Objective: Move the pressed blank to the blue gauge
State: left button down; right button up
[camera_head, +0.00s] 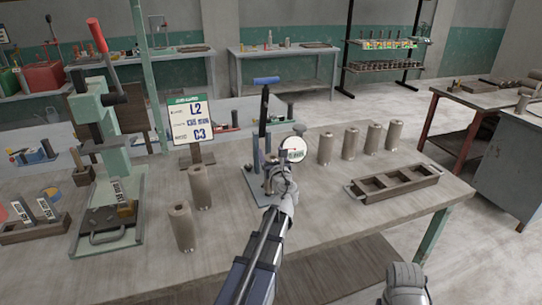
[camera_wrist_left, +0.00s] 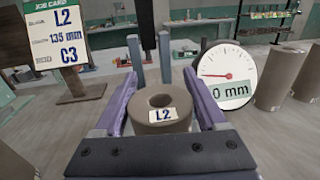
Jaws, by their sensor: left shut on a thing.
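The pressed blank (camera_wrist_left: 160,104), a brown-grey cylinder with a hole and an "L2" label, sits between the purple fingers of my left gripper (camera_wrist_left: 162,108) in the left wrist view. My left gripper (camera_head: 277,172) is shut on it. In the head view the gripper is at the front of the blue gauge (camera_head: 254,188), which has a blue-handled lever and a round white dial (camera_head: 293,150). The dial (camera_wrist_left: 228,73) reads 0 mm in the wrist view. The gripper largely hides the blank in the head view; whether it touches the gauge base I cannot tell.
A job card (camera_head: 192,118) reads L2, 135 mm, C3. Brown cylinders (camera_head: 183,228) stand left of the gauge, and several more (camera_head: 349,142) stand right. A compartmented tray (camera_head: 412,190) lies at right. A green press (camera_head: 108,190) stands left. The front right tabletop is clear.

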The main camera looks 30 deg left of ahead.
pick_arm(q)
jog(key=shift+f, duration=0.2)
grip_release()
jog(key=shift+r, duration=0.1)
jog(key=shift+r, duration=0.1)
jog(key=shift+s+r, duration=0.1)
jog(key=shift+r, duration=0.05)
jog(key=v, duration=1.2)
